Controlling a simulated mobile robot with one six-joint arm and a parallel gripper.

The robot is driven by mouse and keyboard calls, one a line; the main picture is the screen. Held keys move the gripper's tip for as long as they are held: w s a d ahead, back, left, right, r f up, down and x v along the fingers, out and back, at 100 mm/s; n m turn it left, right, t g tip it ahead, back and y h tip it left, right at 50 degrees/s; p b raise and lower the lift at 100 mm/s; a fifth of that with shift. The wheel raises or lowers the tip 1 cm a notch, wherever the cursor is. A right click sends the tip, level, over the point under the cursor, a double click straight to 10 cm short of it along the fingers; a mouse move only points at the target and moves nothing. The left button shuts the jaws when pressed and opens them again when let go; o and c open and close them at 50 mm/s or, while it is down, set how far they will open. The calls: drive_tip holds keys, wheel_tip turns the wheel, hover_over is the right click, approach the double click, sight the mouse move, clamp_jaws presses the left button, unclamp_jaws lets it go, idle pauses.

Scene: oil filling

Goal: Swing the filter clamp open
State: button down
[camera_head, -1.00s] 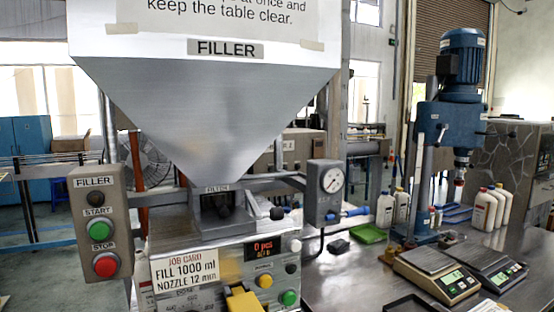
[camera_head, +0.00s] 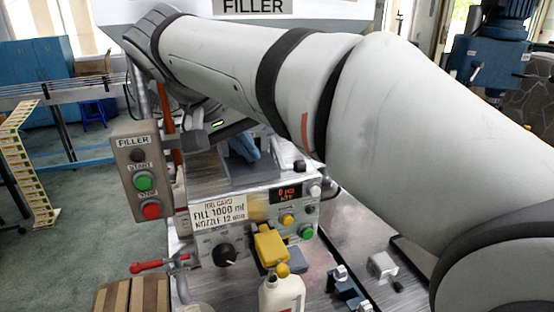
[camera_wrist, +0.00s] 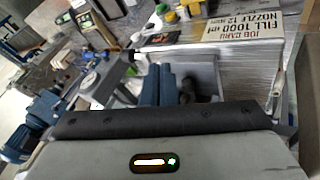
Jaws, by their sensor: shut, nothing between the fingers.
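The grey filter housing (camera_head: 207,168) sits on top of the filler under the hopper, partly hidden by my arm. In the wrist view its grey walls (camera_wrist: 207,76) surround a dark recess. A black knob (camera_head: 299,166) shows at its right side, probably the clamp handle's end; the rest of the clamp is hidden or too small to make out. My gripper (camera_head: 243,147) has blue fingers, shut and empty, at the housing beneath the hopper. In the wrist view the fingers (camera_wrist: 155,82) lie close together beside the recess; I cannot tell whether they touch the clamp.
The START/STOP box (camera_head: 142,170) stands left of the housing. Below are the job card (camera_head: 218,212), a black dial (camera_head: 224,254) and a yellow part (camera_head: 270,245). A white bottle (camera_head: 282,293) stands in front. A red-handled toggle clamp (camera_head: 150,265) is at lower left.

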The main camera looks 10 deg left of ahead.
drive_tip(key=s+a+r+t, duration=0.1)
drive_tip(key=s+a+r, duration=0.1)
drive_tip(key=a+r, duration=0.15)
drive_tip(key=d+r+p+x, duration=0.1)
drive_tip(key=d+x, duration=0.1)
drive_tip(key=x, duration=1)
drive_tip(key=shift+d+p, duration=0.2)
drive_tip(key=shift+p, duration=0.2)
